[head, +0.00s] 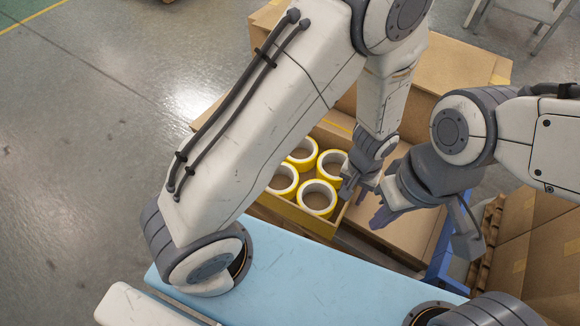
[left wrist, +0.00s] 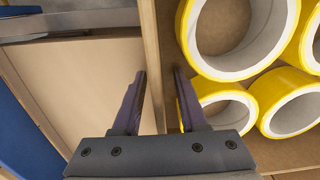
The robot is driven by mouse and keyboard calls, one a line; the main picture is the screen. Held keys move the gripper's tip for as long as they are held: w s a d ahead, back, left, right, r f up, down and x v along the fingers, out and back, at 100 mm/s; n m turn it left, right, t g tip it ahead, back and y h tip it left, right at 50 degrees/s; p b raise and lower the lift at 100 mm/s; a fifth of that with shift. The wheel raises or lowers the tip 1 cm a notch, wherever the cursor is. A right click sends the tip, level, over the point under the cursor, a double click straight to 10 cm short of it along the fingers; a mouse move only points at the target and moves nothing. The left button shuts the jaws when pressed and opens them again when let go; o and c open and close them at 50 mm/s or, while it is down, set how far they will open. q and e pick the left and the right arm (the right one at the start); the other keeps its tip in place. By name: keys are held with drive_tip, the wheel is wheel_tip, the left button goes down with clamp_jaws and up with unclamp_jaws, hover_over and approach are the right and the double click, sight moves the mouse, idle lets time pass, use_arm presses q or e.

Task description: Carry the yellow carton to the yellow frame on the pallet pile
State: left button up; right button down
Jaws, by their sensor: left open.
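The open carton (head: 283,212) of yellow tape rolls (head: 317,196) sits below my left arm in the head view. My left gripper (head: 352,187) is at its right end, partly hidden by my arm. In the left wrist view the left gripper (left wrist: 160,76) is open, one finger on each side of the carton's cardboard wall (left wrist: 166,40), with rolls to the right. I cannot tell whether the fingers touch the wall. My right gripper (head: 424,236) is open and empty, right of the carton. I cannot make out the yellow frame.
A larger cardboard box (head: 470,75) stands behind the carton. Brown cartons (head: 545,240) stand at the right, with wooden slats (head: 484,235) beside them. A blue metal frame (head: 440,262) is below my right gripper. The grey floor (head: 80,120) at left is clear.

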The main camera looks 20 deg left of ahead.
use_arm(q)
clamp_jaws()
idle(1.4)
